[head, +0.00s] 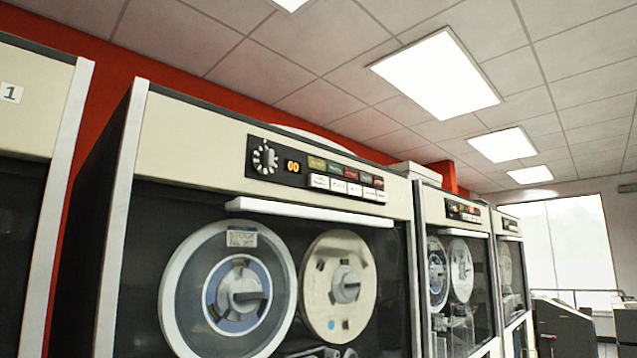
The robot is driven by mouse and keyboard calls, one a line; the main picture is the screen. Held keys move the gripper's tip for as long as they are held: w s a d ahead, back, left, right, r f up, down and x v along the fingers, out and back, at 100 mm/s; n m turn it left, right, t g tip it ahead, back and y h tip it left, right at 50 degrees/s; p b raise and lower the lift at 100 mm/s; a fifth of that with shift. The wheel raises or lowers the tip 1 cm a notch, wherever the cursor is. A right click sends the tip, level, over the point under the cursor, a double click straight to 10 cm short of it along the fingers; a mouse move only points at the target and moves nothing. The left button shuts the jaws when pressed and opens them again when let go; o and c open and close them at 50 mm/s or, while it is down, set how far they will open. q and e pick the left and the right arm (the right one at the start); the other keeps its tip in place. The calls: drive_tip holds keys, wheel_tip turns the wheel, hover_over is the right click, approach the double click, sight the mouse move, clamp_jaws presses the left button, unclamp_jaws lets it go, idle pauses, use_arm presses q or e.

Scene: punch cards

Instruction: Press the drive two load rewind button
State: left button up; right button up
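A large cream-fronted tape drive (200,130) fills the middle of the head view, right of a cabinet (30,110) with a "1" label. No number shows on this middle drive, so I cannot confirm it is drive two. Its black control panel (283,178) has a round dial (265,158), a lit orange "00" display (292,167), a row of coloured lamps (351,173) and a row of white buttons (338,186) beneath them. The button labels are too small to read, so I cannot pick out load rewind. Neither of my grippers is in view.
Below the panel a white bar (310,212) juts out over two tape reels (228,290) (338,285). More tape drives (458,270) stand farther right. A bright window (565,245) and low equipment (565,325) lie at the far right.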

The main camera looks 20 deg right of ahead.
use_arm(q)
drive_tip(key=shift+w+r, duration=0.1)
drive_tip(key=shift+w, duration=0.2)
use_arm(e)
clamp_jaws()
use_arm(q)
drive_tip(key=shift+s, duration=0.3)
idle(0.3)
